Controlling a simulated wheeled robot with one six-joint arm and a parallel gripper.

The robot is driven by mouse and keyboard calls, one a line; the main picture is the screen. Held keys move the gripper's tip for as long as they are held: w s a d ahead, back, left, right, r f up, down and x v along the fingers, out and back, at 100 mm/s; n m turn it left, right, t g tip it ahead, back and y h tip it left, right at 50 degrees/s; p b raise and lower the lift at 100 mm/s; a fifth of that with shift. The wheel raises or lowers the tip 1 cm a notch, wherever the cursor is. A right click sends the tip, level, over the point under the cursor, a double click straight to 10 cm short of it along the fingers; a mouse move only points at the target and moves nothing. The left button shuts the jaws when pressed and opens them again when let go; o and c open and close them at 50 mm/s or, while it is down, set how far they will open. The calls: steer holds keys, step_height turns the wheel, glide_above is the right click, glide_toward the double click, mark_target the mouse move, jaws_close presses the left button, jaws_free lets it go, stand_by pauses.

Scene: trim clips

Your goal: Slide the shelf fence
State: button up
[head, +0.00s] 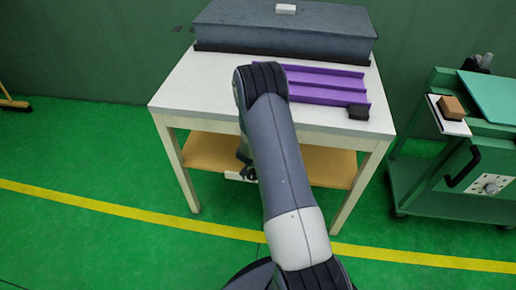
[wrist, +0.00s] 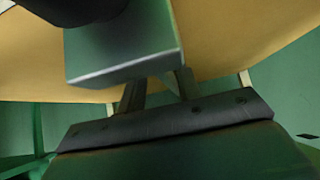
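The white table (head: 190,90) has a tan wooden lower shelf (head: 325,170), which also shows in the wrist view (wrist: 245,30). A small pale strip (head: 233,176) sits at the shelf's front edge, mostly hidden by my arm; it may be the fence. My dark gripper (head: 247,173) is low at that edge, beside or against the strip, and partly hidden by my forearm. In the wrist view a grey-green block (wrist: 125,50) fills the upper middle, in front of two dark struts; I cannot tell whether it is the fence. The gripper's opening is unclear.
On the tabletop are a long dark grey box (head: 285,32) with a small white piece (head: 286,8), purple rails (head: 325,84) and a black block (head: 358,111). A green cart (head: 440,170) stands close on the right.

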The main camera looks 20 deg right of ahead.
steer(key=p+v, duration=0.1)
steer(key=v, duration=0.7)
steer(key=shift+s+a+r, duration=0.15)
steer(key=shift+r, duration=0.05)
steer(key=b+x, duration=0.1)
steer(key=x, duration=1)
steer(key=shift+b, duration=0.4)
steer(key=shift+s+d+r, duration=0.1)
steer(key=shift+s+d, duration=0.05)
steer(key=shift+d, duration=0.05)
